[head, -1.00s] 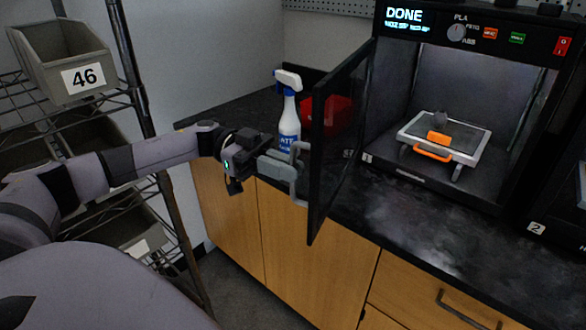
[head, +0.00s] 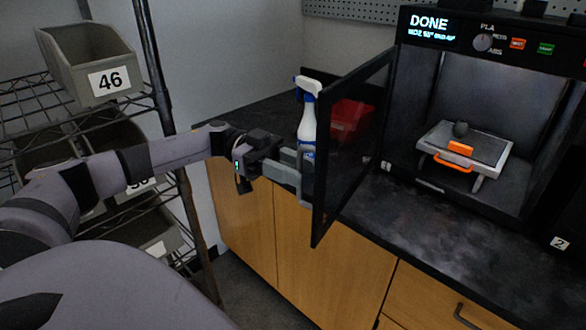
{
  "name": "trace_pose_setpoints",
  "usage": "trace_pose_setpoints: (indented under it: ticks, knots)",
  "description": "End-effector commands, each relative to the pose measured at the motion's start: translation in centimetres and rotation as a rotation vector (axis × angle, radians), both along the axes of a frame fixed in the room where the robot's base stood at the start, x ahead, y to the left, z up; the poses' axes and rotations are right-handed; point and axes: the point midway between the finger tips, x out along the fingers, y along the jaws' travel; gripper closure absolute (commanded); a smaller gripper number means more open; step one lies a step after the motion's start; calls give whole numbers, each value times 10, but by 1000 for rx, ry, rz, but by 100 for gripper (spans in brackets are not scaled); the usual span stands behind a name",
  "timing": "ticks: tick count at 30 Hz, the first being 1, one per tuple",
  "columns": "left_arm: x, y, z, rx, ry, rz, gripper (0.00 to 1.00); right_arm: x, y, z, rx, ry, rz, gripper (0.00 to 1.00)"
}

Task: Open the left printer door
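The left printer (head: 425,130) stands on the dark counter with "DONE" on its screen. Its dark glass door (head: 345,150) is swung wide open to the left, its free edge toward me. My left gripper (head: 292,175) is at the handle side of the door's free edge. Its fingers overlap the pale door handle (head: 306,180), so I cannot tell whether they are shut around it or only against it. My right gripper is not in view.
A white and blue spray bottle (head: 307,120) stands behind the door and gripper. A red bin (head: 352,120) shows through the glass. A wire shelf with grey bins (head: 90,55) stands at the left. The counter (head: 400,225) before the printer is clear.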

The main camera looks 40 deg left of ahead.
Motion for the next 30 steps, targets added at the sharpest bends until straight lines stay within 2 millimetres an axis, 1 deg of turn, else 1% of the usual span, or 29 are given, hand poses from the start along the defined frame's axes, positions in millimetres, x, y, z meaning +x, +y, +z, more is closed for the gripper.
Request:
trace_pose_setpoints:
  ticks: [7, 11, 14, 18, 23, 30]
  knots:
    - [-1, -1, 0, 0, 1, -5, 63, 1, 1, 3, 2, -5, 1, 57]
    - [-1, -1, 5, 0, 1, -6, 63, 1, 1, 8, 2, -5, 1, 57]
    - [-1, -2, 14, 0, 1, -6, 63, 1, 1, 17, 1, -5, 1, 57]
    - [-1, -3, 32, 0, 1, -4, 63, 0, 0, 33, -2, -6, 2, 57]
    - [-1, -4, 51, 0, 1, -2, 63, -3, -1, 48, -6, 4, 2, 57]
    - [-1, -6, 80, 0, 1, 2, 63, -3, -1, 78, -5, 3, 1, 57]
